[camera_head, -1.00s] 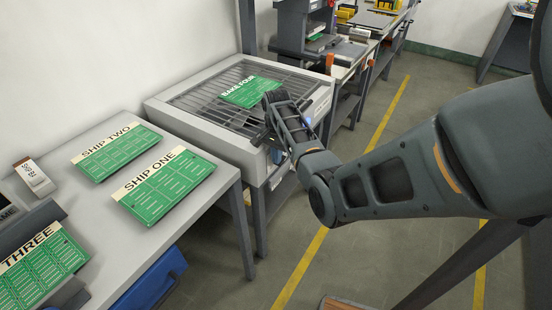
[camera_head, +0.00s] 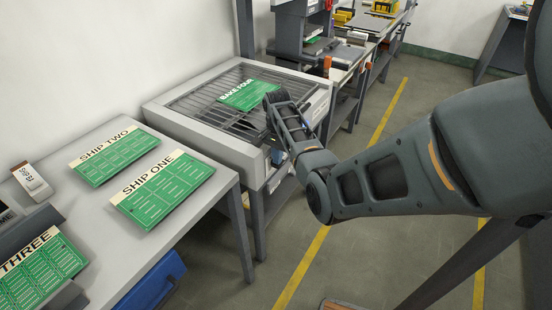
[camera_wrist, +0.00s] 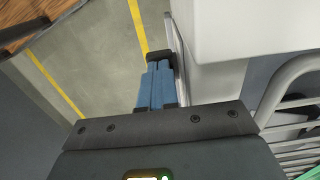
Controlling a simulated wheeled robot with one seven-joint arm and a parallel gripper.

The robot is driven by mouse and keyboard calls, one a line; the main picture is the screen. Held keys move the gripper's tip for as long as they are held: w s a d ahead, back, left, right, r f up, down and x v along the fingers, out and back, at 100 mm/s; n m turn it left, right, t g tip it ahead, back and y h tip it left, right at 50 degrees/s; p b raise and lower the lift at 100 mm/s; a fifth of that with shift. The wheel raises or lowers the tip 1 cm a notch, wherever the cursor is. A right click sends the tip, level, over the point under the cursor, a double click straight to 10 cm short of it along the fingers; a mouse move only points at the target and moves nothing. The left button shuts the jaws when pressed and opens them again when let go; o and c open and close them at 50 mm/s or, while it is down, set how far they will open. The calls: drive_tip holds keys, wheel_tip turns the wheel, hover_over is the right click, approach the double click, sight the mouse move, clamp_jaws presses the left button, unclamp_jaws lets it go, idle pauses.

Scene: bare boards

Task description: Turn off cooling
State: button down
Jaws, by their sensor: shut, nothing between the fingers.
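The cooling unit (camera_head: 200,141) is a pale grey box with a dark slatted grille on top. It stands beyond the near table. A green board marked BAKE FOUR (camera_head: 249,95) lies on its grille. My gripper (camera_head: 276,157) is low at the unit's right-hand face, mostly hidden behind my arm. In the wrist view my gripper's blue fingers (camera_wrist: 160,62) are together and empty. Their dark tips are close beside the edge of the unit's pale housing (camera_wrist: 250,30). I cannot tell whether they touch it. No switch can be made out clearly.
The near table (camera_head: 190,225) holds green boards marked SHIP TWO (camera_head: 113,157) and SHIP ONE (camera_head: 163,190), and a small white device (camera_head: 32,178). A blue bin (camera_head: 150,285) is beneath it. Another bench (camera_head: 350,55) stands behind the unit. Open floor with yellow lines lies to the right.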

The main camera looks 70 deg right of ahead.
drive_tip(key=shift+r+p, duration=0.6)
wheel_tip(320, 180, up, 13)
drive_tip(key=p, duration=0.2)
drive_tip(key=shift+f, duration=0.1)
